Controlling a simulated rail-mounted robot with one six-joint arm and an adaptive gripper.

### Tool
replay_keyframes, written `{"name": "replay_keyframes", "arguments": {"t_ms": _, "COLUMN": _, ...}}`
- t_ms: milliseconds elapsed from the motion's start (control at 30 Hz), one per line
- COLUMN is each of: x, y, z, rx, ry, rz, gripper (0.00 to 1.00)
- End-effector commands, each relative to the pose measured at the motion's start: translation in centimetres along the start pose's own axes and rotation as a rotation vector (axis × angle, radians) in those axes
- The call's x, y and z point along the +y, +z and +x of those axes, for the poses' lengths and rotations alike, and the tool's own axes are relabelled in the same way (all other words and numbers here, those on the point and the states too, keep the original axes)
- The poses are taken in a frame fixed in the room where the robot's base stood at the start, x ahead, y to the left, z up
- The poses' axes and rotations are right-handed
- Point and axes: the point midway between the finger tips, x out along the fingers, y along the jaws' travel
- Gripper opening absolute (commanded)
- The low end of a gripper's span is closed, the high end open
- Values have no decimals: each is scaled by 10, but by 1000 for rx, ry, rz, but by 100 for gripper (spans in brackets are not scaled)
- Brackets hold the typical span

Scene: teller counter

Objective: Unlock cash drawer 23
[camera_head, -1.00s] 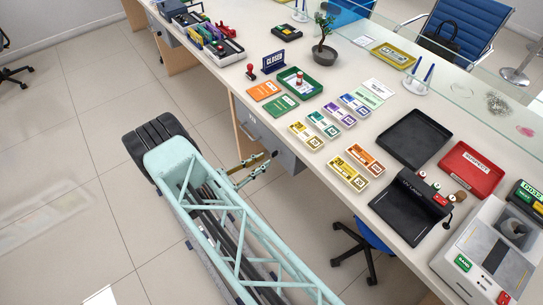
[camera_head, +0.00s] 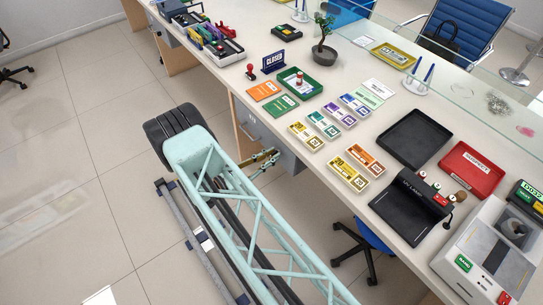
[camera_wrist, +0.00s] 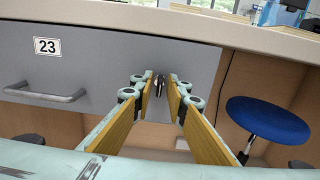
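A small dark, silvery key or lock piece (camera_wrist: 158,84) sits on the drawer front (camera_wrist: 190,58), right of the label. My gripper (camera_wrist: 158,92) has its yellow-padded fingers apart, one on each side of this piece, with a gap showing on both sides. In the head view my gripper (camera_head: 275,155) is close to the grey drawer (camera_head: 286,152); the lock cannot be made out there.
The counter edge (camera_wrist: 240,32) overhangs the drawer. A blue stool (camera_wrist: 268,118) stands at the right, below the counter. The countertop carries card stacks (camera_head: 348,173), a black tray (camera_head: 415,138) and a red tray (camera_head: 471,170). Open floor lies left of my arm.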

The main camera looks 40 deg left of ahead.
Motion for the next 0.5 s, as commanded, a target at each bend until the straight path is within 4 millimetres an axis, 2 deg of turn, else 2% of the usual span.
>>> {"name": "replay_keyframes", "arguments": {"t_ms": 33, "x": 0, "y": 0, "z": 0, "rx": 0, "ry": 0, "rz": 0, "gripper": 9}}
{"name": "replay_keyframes", "arguments": {"t_ms": 133, "x": 0, "y": 0, "z": 0, "rx": 0, "ry": 0, "rz": 0, "gripper": 0}}
{"name": "replay_keyframes", "arguments": {"t_ms": 500, "x": 0, "y": 0, "z": 0, "rx": 0, "ry": -1, "rz": 14, "gripper": 0}}
